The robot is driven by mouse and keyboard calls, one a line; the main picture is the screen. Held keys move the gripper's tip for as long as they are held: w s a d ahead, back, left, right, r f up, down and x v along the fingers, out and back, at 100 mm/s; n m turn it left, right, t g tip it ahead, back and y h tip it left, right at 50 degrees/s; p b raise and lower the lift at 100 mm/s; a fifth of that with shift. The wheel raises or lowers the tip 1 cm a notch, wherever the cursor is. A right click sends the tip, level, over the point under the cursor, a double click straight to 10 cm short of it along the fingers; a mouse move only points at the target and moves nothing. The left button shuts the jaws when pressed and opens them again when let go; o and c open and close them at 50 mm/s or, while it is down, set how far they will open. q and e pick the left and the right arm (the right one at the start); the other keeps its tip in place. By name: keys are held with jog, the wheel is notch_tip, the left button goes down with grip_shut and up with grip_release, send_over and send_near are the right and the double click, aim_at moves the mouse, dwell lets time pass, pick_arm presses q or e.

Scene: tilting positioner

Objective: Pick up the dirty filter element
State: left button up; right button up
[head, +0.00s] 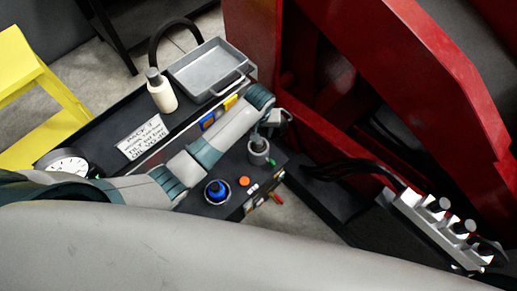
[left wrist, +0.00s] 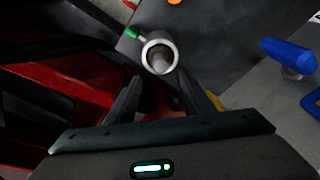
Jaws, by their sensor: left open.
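A grey round cup (head: 258,153) stands on the dark bench top, with a dull grey-brown piece in its mouth. In the left wrist view the cup (left wrist: 147,45) has a pale rim, and the piece inside (left wrist: 161,60) may be the dirty filter element; I cannot tell for sure. My left gripper (head: 270,127) is just above and beside the cup. In the left wrist view its two fingers (left wrist: 163,90) are apart with nothing held between them, short of the cup in the picture. My right gripper is not in view.
A blue knob (head: 217,190) and an orange button (head: 244,181) are close to the cup. A metal tray (head: 208,69), white bottle (head: 161,90), written card (head: 143,136) and gauge (head: 68,166) lie along the bench. A red frame (head: 395,70) rises behind; a valve block (head: 437,222) is at right.

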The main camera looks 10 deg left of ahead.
aim_at(259, 146)
pick_arm(q)
jog(key=shift+w+f, duration=0.15)
jog(key=shift+f, duration=0.6)
jog(key=shift+a+f+p, duration=0.15)
jog(key=shift+f+p, duration=0.4)
jog(key=shift+f, duration=2.1)
grip_shut()
